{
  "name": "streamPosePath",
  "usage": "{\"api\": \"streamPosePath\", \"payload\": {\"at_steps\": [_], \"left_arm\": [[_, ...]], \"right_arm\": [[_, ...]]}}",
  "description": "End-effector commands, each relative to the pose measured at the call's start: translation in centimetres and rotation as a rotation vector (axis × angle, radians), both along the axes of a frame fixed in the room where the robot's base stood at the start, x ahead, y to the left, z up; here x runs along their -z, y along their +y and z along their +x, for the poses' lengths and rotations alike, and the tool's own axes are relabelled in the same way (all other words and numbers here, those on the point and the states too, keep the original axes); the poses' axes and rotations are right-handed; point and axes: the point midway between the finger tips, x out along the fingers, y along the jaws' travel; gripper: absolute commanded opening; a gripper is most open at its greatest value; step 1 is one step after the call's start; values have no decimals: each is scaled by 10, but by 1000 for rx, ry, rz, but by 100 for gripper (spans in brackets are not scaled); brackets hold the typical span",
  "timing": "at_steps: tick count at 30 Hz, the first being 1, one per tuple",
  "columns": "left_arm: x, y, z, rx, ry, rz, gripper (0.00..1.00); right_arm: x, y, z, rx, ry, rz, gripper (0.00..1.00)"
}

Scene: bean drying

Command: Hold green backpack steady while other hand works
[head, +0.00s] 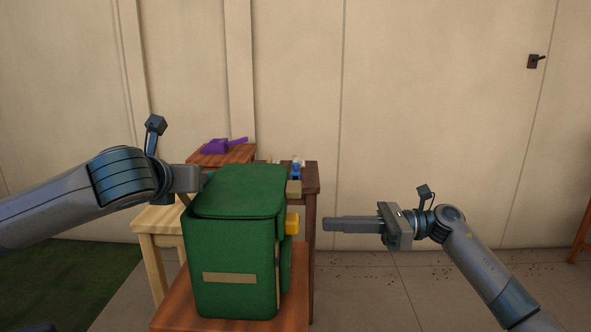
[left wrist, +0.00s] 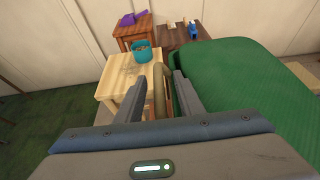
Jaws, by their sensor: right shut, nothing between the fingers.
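The green backpack (head: 235,250) stands upright on a reddish wooden table (head: 175,308), with a tan strip on its front and a yellow piece (head: 292,223) on its right side. My left gripper (head: 188,178) is at the backpack's upper left, its tips partly hidden. In the left wrist view my left gripper (left wrist: 160,84) is open, with a tan loop (left wrist: 159,86) showing between its fingers and the backpack (left wrist: 235,75) beside it on the right. Whether the fingers touch the loop, I cannot tell. My right gripper (head: 335,223) is shut and empty, right of the backpack and apart from it.
Behind are a pale wooden table (head: 160,218) and a dark one (head: 310,175) with a small blue item (head: 297,167). A purple scoop (head: 217,146) lies on another brown table. A teal container (left wrist: 147,50) stands on the pale table. The floor at the right is mostly clear.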

Motion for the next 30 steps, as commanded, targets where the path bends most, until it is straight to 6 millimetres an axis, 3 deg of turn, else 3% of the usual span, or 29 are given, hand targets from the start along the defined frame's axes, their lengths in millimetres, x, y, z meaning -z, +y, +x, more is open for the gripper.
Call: {"api": "streamPosePath", "payload": {"at_steps": [8, 21, 30], "left_arm": [[-8, 0, -16, 1, -2, 1, 34], [-36, -1, -84, 3, -3, 1, 34], [-45, -1, -109, 1, 0, 1, 34]], "right_arm": [[0, 0, 0, 0, 0, 0, 0], [0, 0, 0, 0, 0, 0, 0], [0, 0, 0, 0, 0, 0, 0]]}}
